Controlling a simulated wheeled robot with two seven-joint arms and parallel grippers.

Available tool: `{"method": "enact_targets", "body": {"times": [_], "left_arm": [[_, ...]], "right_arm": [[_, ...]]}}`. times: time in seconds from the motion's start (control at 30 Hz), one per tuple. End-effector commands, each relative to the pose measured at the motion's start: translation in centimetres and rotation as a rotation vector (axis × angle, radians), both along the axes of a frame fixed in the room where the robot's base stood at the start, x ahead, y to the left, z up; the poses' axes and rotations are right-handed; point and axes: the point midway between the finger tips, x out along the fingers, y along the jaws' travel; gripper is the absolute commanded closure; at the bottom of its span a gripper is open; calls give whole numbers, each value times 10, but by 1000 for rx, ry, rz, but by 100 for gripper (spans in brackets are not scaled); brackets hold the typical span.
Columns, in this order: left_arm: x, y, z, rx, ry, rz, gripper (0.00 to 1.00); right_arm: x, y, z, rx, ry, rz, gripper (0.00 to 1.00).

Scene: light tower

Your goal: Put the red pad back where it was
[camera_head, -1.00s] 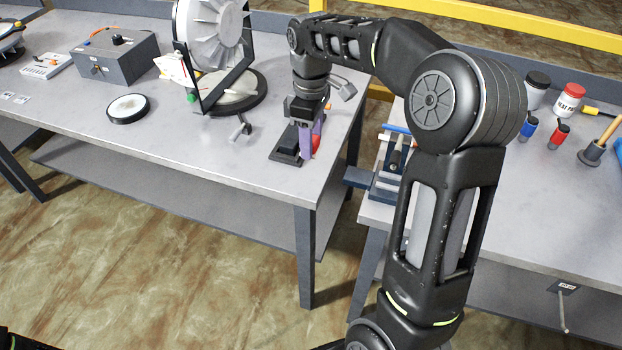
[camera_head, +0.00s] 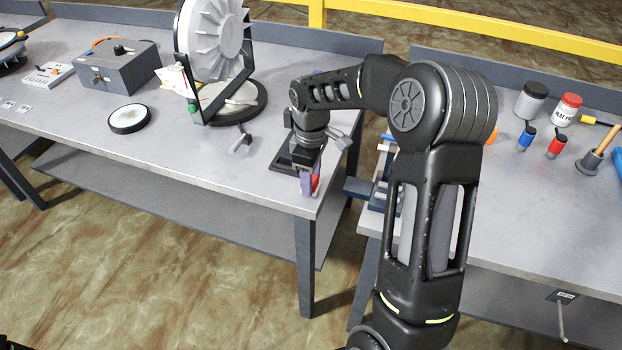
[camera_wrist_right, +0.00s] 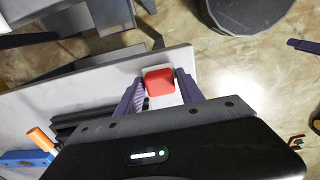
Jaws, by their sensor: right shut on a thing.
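The red pad (camera_head: 316,183) is a small red block, partly hidden by a purple finger in the head view. It shows clearly in the right wrist view (camera_wrist_right: 159,82), between the two purple fingers. My right gripper (camera_head: 309,186) is shut on it, near the front right corner of the left workbench (camera_head: 185,155). I cannot tell whether the pad touches the bench top. A dark flat holder (camera_head: 284,157) lies just behind the gripper, partly hidden by it. My left gripper is not in view.
A finned wheel on a stand (camera_head: 213,40), a grey box (camera_head: 118,68) and a round white-topped disc (camera_head: 129,118) stand farther left on the bench. A gap separates it from the right bench (camera_head: 530,210), which holds jars and small bottles.

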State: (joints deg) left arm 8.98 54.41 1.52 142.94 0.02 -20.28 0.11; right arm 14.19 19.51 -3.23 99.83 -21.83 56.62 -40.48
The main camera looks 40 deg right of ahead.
Motion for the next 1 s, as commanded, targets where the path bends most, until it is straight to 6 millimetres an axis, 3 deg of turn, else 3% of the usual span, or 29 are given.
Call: {"method": "enact_targets", "body": {"times": [0.43,0.47,0.73,1.0], "left_arm": [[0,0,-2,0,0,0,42],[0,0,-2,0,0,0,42],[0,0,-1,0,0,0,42],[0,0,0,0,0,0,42]], "right_arm": [[0,0,-11,0,0,-1,93],[0,0,-11,0,0,-1,55],[0,0,-10,0,0,-1,34],[0,0,-8,1,-1,-1,34]]}}
